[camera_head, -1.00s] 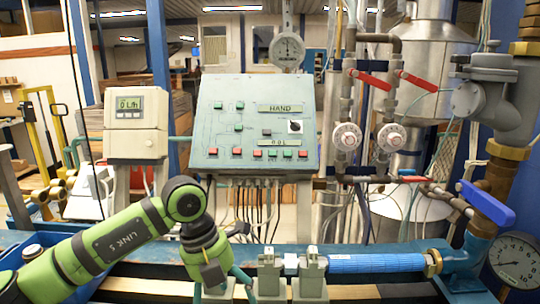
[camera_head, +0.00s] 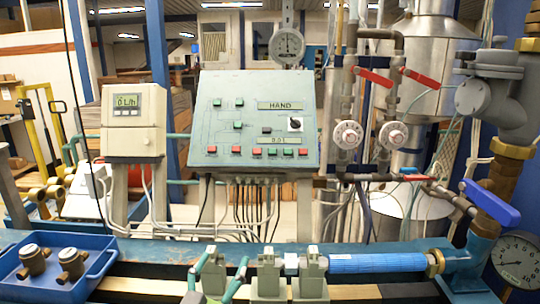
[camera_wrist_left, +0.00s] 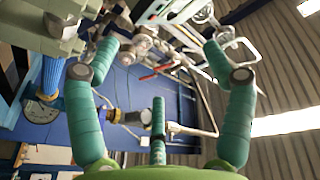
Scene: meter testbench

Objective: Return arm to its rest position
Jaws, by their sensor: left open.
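My left gripper (camera_head: 229,256) shows at the lower middle of the head view as two teal fingers, spread apart, with nothing between them. The green arm links are out of the head view. In the left wrist view, the left gripper (camera_wrist_left: 160,45) has its teal fingers wide apart and empty, with another short teal finger (camera_wrist_left: 158,130) between them. My right gripper is in neither view.
A blue tray (camera_head: 95,284) with two brass meters (camera_head: 36,260) stands at the lower left. A blue pipe (camera_head: 376,263) runs right from the clamps. The control panel (camera_head: 255,122), display unit (camera_head: 134,123) and valve pipework (camera_head: 347,134) stand behind. A pressure gauge (camera_head: 517,261) is at lower right.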

